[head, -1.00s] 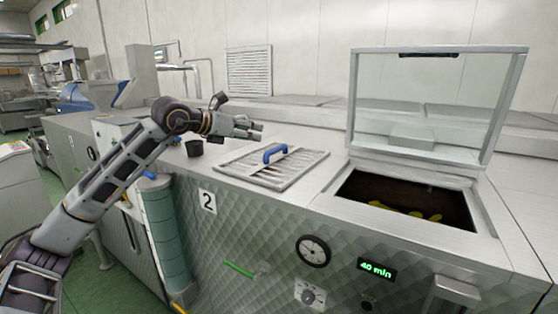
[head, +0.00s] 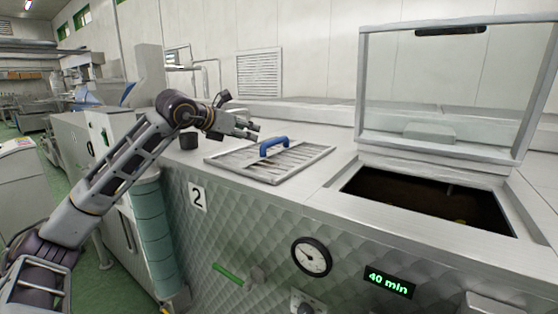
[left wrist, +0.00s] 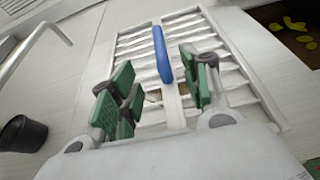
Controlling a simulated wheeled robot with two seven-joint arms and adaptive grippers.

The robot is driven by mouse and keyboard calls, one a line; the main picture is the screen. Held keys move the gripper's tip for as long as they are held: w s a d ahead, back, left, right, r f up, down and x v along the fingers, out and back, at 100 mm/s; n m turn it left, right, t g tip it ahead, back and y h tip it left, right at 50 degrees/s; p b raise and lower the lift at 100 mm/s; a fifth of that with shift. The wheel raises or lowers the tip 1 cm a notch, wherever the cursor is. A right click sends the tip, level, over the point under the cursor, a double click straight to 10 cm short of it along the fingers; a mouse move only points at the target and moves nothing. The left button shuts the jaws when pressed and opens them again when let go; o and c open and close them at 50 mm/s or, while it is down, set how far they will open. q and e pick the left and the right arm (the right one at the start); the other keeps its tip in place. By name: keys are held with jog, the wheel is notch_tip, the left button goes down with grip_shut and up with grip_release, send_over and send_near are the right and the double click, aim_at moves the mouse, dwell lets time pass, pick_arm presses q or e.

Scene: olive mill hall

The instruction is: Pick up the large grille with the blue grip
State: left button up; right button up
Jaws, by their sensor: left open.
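The large grille (head: 290,163) lies flat on the steel top, with slats and a raised blue grip (head: 273,146) across its middle bar. In the left wrist view the grille (left wrist: 215,25) fills the middle and its blue grip (left wrist: 161,54) stands just beyond the fingers. My left gripper (head: 250,131) is above the grille's far left side, close to the grip. In the left wrist view my left gripper (left wrist: 160,95) is open and empty, its green finger pads on either side of the grip's line. I cannot tell the exact height gap. My right gripper is not in view.
An open hatch (head: 420,200) with a raised clear lid (head: 440,90) is right of the grille. A small black cup (head: 189,140) stands to the left; it also shows in the left wrist view (left wrist: 22,133). A bent pipe (left wrist: 30,45) is beyond it.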

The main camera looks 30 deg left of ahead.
aim_at(258, 158)
pick_arm(q)
jog(key=shift+w+f+b, duration=0.3)
jog(key=shift+f+b, duration=0.05)
jog(key=shift+f, duration=0.25)
jog(key=shift+w, duration=0.15)
jog(key=shift+w+f+p, duration=0.2)
jog(key=shift+w+p, duration=0.15)
jog(key=shift+w, duration=0.2)
jog(key=shift+p+x, duration=0.4)
jog(key=shift+x, duration=0.4)
jog(key=shift+p+x, duration=0.4)
jog(key=shift+x, duration=0.8)
jog(key=shift+p+x, duration=0.45)
jog(key=shift+x, duration=1)
jog(key=shift+w+f, duration=0.1)
jog(key=shift+w, duration=0.1)
jog(key=shift+d, duration=0.1)
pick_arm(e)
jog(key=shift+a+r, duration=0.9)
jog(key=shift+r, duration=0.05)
pick_arm(q)
jog(key=shift+w, duration=0.1)
